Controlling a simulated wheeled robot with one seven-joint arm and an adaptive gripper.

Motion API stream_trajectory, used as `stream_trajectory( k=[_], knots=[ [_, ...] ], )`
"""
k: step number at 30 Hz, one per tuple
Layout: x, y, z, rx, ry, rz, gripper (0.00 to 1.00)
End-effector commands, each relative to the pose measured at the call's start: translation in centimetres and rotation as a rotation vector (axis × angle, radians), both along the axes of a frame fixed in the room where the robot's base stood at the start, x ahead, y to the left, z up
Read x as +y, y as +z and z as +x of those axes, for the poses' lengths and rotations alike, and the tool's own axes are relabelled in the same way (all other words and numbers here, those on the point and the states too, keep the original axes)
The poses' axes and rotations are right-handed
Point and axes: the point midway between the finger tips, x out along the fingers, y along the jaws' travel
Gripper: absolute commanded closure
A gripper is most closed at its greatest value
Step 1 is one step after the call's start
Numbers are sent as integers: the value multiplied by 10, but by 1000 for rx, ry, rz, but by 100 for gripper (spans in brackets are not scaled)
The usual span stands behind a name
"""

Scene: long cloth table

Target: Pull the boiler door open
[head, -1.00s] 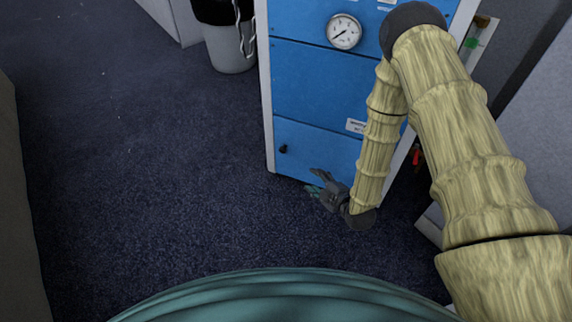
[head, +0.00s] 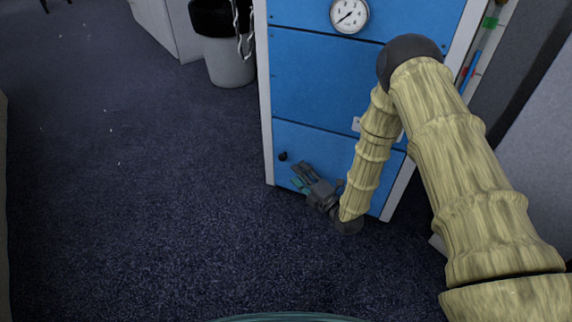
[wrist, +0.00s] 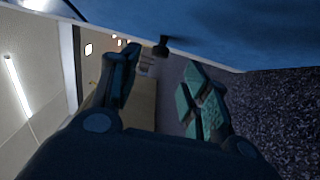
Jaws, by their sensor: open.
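The blue boiler (head: 320,80) stands ahead with white side edges. Its lowest panel is the boiler door (head: 312,146), which looks shut. A small black knob (head: 283,156) sits at the door's upper left; in the wrist view the knob (wrist: 161,46) shows beyond and between the fingers. My gripper (head: 299,175) is in front of the door, just right of and below the knob. In the wrist view my gripper (wrist: 165,80) has its fingers spread, with nothing between them. The knob is apart from both fingers. My arm hides part of the door's right side.
A round gauge (head: 349,14) is on the upper panel. A grey bin (head: 230,66) with a black liner stands left of the boiler, by a pale cabinet (head: 170,28). The dark carpet (head: 150,210) is clear in front and to the left. A grey surface (head: 530,130) is at the right.

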Motion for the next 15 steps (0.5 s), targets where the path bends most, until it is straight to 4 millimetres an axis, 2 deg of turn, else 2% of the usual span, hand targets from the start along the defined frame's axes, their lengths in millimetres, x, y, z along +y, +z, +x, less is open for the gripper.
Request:
stream_trajectory(
  k=[9,15],
  knots=[
    [31,-4,42,-1,0,1,53],
    [44,-2,60,0,0,1,53]
  ],
)
